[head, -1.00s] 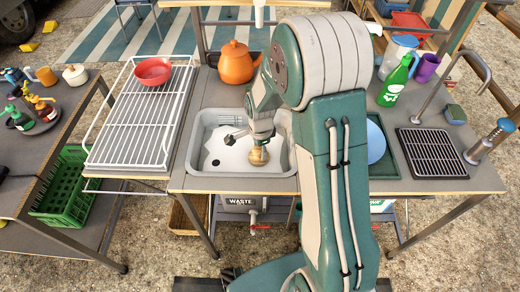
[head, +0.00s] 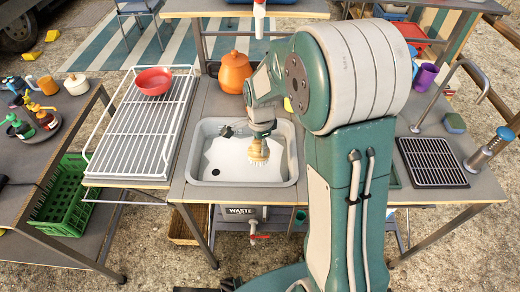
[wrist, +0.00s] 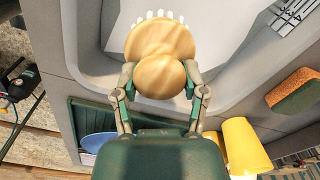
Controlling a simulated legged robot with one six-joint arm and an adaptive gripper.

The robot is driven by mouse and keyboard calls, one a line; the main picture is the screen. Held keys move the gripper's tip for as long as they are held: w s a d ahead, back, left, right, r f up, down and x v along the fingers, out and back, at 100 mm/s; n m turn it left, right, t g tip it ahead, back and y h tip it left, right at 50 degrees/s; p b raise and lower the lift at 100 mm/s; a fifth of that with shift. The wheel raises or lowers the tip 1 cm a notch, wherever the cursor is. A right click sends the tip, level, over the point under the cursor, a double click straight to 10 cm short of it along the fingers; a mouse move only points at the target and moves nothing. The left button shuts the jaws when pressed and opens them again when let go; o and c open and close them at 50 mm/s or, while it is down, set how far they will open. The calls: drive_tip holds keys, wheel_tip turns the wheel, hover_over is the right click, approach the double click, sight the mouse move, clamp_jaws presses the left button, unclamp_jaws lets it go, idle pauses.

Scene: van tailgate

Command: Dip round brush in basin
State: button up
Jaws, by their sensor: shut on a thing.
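The round brush (head: 258,152) has a light wooden body and pale bristles pointing down. My gripper (head: 261,130) is shut on it and holds it upright over the right part of the basin (head: 205,170). The basin is a grey sink set in the counter, with a white patch inside and a dark drain hole at its lower left. In the wrist view, the fingers of my gripper (wrist: 161,75) hold the brush (wrist: 160,42) from both sides, and bristle tips show at the top. I cannot tell whether the bristles touch the basin floor.
A white wire rack (head: 140,130) with a red bowl (head: 153,80) stands left of the basin. An orange teapot (head: 234,72) is behind it. A yellow cup (wrist: 243,145) shows in the wrist view.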

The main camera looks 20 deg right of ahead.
drive_tip(key=shift+r, duration=2.9)
drive_tip(key=shift+w, duration=0.1)
